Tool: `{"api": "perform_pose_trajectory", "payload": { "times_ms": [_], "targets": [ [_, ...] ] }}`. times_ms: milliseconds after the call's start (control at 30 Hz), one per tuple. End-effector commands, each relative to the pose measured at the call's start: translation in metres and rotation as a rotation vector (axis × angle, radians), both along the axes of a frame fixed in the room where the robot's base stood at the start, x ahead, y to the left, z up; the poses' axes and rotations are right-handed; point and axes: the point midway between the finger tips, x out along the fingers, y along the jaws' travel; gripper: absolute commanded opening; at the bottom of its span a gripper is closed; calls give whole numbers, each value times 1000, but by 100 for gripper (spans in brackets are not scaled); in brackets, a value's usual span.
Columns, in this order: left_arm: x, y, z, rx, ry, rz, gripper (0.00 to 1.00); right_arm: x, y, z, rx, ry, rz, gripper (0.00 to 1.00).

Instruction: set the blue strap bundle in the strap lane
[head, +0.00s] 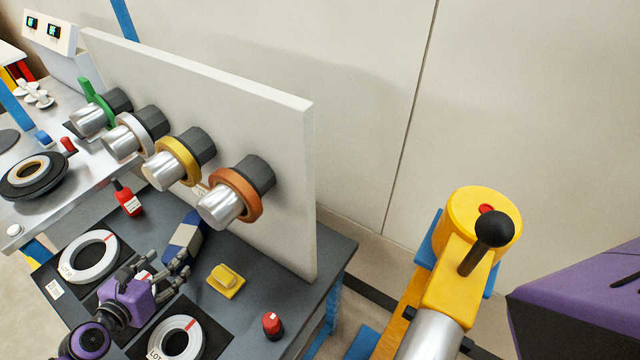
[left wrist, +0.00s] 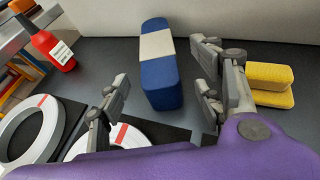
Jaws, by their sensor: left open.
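The blue strap bundle (head: 184,244) is a dark blue block with a cream band. It lies on the dark grey bench top (head: 290,318) below the upright panel. In the left wrist view the bundle (left wrist: 160,78) sits between and beyond the spread fingers. My left gripper (head: 166,272) is open and empty, on the near side of the bundle, with a visible gap to each side of it in the wrist view. I cannot make out a marked strap lane. My right gripper is not in view.
Two yellow stacked pieces (head: 226,280) lie right of the bundle. White rings (head: 90,256) rest on black mats. A red bottle (head: 127,198) stands at left, a red-capped item (head: 272,325) at right. Pegs with coloured coils (head: 236,194) jut from the white panel (head: 290,180) above.

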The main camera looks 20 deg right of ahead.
Motion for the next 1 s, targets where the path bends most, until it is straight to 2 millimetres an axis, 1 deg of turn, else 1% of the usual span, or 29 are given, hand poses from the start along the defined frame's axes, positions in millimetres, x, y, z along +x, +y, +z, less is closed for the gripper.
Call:
{"api": "perform_pose_trajectory", "payload": {
  "times_ms": [33, 167, 367, 600, 700, 800, 1000],
  "targets": [
    [0, -1, 0, 0, 0, -1, 61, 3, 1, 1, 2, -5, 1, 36],
    [5, -5, -3, 0, 0, -3, 61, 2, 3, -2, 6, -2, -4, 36],
    [23, -16, -13, 1, 0, -4, 61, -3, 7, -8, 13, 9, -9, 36],
    [50, -30, -27, 0, 1, -4, 61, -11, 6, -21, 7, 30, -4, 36],
    [58, -35, -31, 1, 0, -4, 61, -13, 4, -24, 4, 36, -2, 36],
    [62, -37, -32, 1, 0, -3, 61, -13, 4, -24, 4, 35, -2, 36],
    [62, -37, -30, 1, -1, -3, 61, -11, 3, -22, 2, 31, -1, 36]
  ]
}}
